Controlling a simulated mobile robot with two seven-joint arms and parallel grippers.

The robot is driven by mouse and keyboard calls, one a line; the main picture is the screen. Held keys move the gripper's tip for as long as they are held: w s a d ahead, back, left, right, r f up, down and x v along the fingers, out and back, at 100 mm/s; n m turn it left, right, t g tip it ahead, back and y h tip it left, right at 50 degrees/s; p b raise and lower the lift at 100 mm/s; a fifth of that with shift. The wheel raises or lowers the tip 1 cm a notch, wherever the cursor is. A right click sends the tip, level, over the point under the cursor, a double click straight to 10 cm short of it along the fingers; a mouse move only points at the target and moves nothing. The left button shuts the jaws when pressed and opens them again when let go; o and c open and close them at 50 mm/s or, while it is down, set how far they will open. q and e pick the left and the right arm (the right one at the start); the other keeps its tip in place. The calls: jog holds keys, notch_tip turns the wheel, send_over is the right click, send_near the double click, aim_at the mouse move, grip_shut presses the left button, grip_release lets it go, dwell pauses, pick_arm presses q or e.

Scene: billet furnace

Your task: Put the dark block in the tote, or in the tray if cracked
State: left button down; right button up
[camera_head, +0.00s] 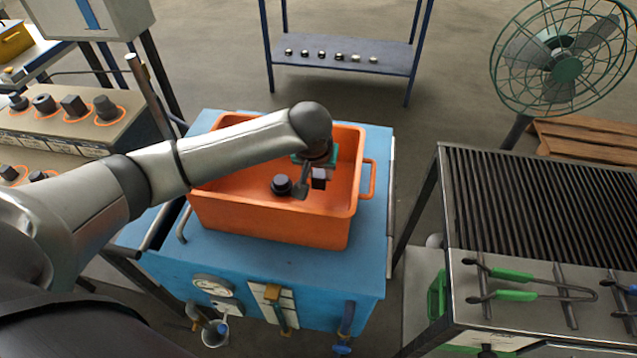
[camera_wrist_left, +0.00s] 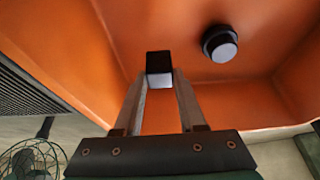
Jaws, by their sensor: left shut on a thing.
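The orange tote (camera_head: 270,225) stands on a blue cart. My left gripper (camera_head: 311,184) reaches down into the tote and is shut on a small dark block (camera_head: 319,173). The left wrist view shows the dark block (camera_wrist_left: 159,62) pinched between the two fingertips (camera_wrist_left: 160,75), with the orange tote (camera_wrist_left: 75,55) behind it. I cannot tell whether the block touches the tote floor, and I see no crack on its visible faces. A dark round stepped piece (camera_head: 281,185) lies on the tote floor beside the gripper, and it also shows in the left wrist view (camera_wrist_left: 220,44). My right gripper is out of view.
The blue cart (camera_head: 190,270) has gauges and valves on its front. A board (camera_head: 130,125) with several dark pieces in orange rings is at left. A dark grate table (camera_head: 540,190) with green-handled tongs (camera_head: 515,295) is at right. A green fan (camera_head: 565,65) stands behind it.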

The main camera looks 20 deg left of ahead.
aim_at(318, 179)
pick_arm(q)
notch_tip(318, 179, down, 3)
jog(key=shift+b, duration=0.3)
jog(key=shift+f, duration=0.2)
jog(key=shift+f, duration=0.15)
jog(key=c, duration=0.5)
grip_release()
jog(key=shift+s+r, duration=0.1)
jog(key=shift+r, duration=0.25)
jog(key=p+v, duration=0.3)
jog(key=v, duration=0.8)
jog(key=shift+r, duration=0.2)
